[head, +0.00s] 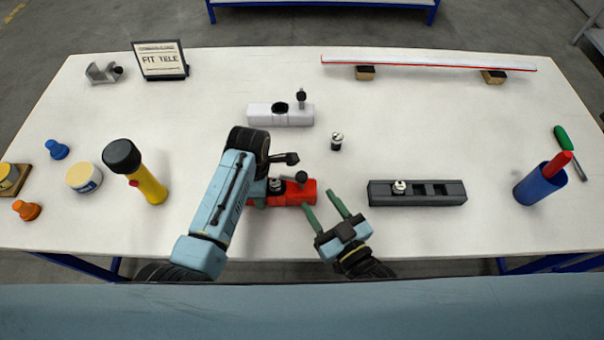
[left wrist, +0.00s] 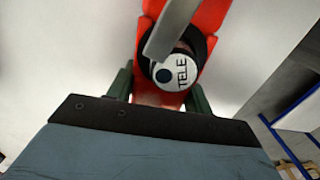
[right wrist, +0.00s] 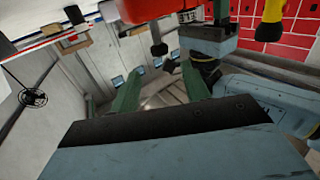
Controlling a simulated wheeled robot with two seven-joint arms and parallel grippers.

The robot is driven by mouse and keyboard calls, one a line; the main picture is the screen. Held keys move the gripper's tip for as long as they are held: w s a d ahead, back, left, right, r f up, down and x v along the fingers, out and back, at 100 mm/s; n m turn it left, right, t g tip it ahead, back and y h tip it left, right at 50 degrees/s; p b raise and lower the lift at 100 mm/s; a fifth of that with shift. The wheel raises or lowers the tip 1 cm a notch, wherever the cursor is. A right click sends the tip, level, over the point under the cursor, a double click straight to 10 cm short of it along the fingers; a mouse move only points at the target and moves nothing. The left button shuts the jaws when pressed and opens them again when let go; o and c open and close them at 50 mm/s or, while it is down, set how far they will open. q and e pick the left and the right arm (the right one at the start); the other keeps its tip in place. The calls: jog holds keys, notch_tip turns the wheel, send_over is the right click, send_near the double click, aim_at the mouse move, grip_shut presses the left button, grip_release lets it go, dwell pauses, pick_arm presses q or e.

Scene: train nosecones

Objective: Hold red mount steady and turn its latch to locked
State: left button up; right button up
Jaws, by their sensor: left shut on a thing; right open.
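The red mount (head: 312,190) lies at the middle front of the table, partly hidden by my left arm. A silver-topped cylinder (head: 276,184) sits in it; in the left wrist view its face reads TELE (left wrist: 182,72). A black latch knob (head: 301,176) stands at the mount's right part. I cannot tell the latch's setting. My left gripper (left wrist: 160,88) is shut on the mount, with a green finger on either side. My right gripper (head: 320,201) is open and empty, just right of and in front of the mount. The mount also shows in the right wrist view (right wrist: 148,8).
A white mount (head: 264,116) stands behind, with a loose silver-topped cylinder (head: 336,142) to its right. A dark grey holder (head: 440,199) lies to the right. A yellow flashlight (head: 150,186) stands left of my left arm. A sign (head: 161,60) reads FIT TELE.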

aim_at(306, 179)
jog(key=x, duration=0.9)
jog(key=c, duration=1)
jog(key=shift+n+g+y, duration=1.4)
jog(key=shift+n+y, duration=0.3)
jog(key=shift+y, duration=0.4)
jog(key=shift+a, duration=0.1)
jog(key=o, duration=1)
